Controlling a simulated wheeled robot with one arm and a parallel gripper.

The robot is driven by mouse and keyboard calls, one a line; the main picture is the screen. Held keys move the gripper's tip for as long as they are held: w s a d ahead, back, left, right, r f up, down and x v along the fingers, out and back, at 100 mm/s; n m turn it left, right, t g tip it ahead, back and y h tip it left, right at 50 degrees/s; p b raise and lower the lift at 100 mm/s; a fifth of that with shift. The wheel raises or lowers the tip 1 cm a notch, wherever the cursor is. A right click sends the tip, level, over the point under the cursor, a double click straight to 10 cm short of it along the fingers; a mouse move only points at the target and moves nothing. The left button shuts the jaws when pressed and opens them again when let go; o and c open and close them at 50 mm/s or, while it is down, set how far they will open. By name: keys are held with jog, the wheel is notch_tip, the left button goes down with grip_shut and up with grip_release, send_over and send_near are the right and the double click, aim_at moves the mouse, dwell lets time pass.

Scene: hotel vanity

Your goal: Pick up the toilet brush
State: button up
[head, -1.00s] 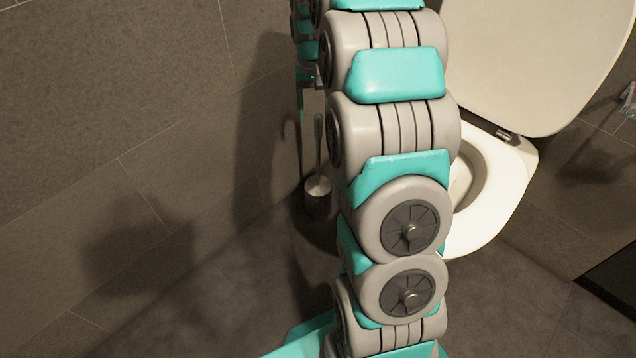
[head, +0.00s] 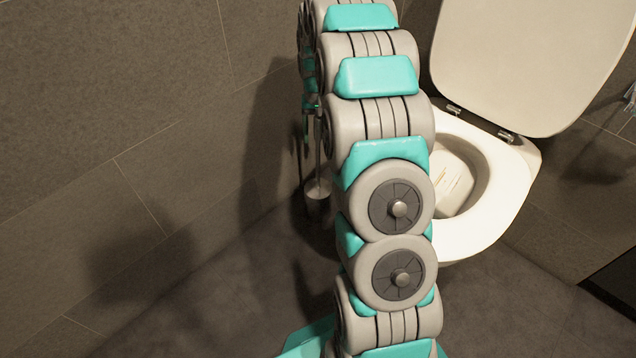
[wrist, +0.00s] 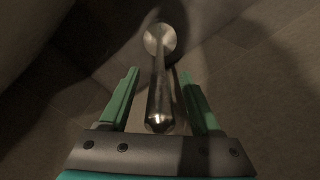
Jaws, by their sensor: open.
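The toilet brush (wrist: 159,85) stands upright in its holder, seen from above in the wrist view. Its metal handle rises toward the camera, with the rounded handle end near my gripper's palm and the round lid (wrist: 160,38) farther below. My gripper (wrist: 157,85) is open, with one green finger on each side of the handle and a visible gap on both sides. In the head view the brush (head: 318,188) stands on the floor near the left wall, partly hidden behind my arm. My gripper is mostly hidden there, above the brush.
A white toilet (head: 510,190) with its lid raised stands to the right of the brush, beyond my arm. The dark tiled wall (head: 120,120) is close on the left. The floor (head: 230,290) in front is clear.

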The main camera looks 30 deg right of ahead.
jog(key=shift+f, duration=0.35)
grip_shut()
dwell(0.4)
